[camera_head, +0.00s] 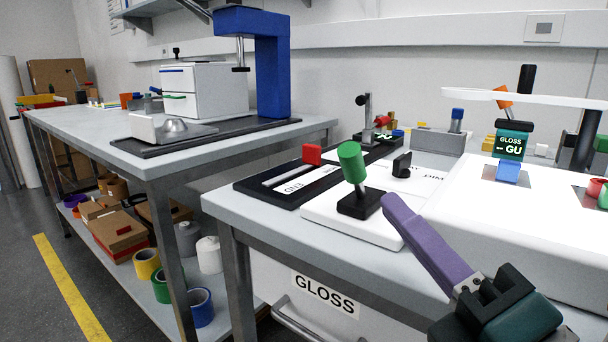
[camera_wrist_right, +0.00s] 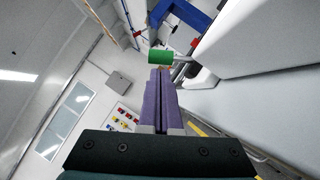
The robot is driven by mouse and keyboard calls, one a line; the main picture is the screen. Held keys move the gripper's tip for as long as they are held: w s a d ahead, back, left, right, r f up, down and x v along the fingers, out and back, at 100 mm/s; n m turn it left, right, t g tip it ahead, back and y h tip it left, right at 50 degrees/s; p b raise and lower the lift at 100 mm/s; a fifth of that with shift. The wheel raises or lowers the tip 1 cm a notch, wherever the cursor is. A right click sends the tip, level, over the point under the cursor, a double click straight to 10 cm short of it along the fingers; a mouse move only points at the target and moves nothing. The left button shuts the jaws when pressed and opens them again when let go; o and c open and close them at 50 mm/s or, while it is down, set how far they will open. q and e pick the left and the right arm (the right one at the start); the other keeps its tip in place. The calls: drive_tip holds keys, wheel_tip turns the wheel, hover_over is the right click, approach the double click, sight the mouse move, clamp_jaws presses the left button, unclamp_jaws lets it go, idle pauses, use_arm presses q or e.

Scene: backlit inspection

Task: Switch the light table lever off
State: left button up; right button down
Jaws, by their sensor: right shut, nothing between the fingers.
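The lever has a green cylindrical knob (camera_head: 351,162) on a short metal stem. It rises from a black base (camera_head: 359,204) on a white panel at the table's front and leans a little to the left. The light table (camera_head: 530,235) to its right has a bright white top. My right gripper (camera_head: 389,203), with purple fingers, is shut and empty, just right of the lever's base. In the right wrist view the green knob (camera_wrist_right: 160,57) shows just beyond the closed fingertips (camera_wrist_right: 160,75); I cannot tell whether they touch. My left gripper is not in view.
A black slider unit with a red knob (camera_head: 312,154) lies left of the lever panel. A small black knob (camera_head: 402,165) stands behind it. A gloss meter (camera_head: 511,145) stands on the light table. A blue press (camera_head: 270,65) is on the left bench.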

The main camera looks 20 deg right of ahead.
sight(358, 169)
drive_tip(key=x, duration=0.5)
drive_tip(key=shift+w, duration=0.1)
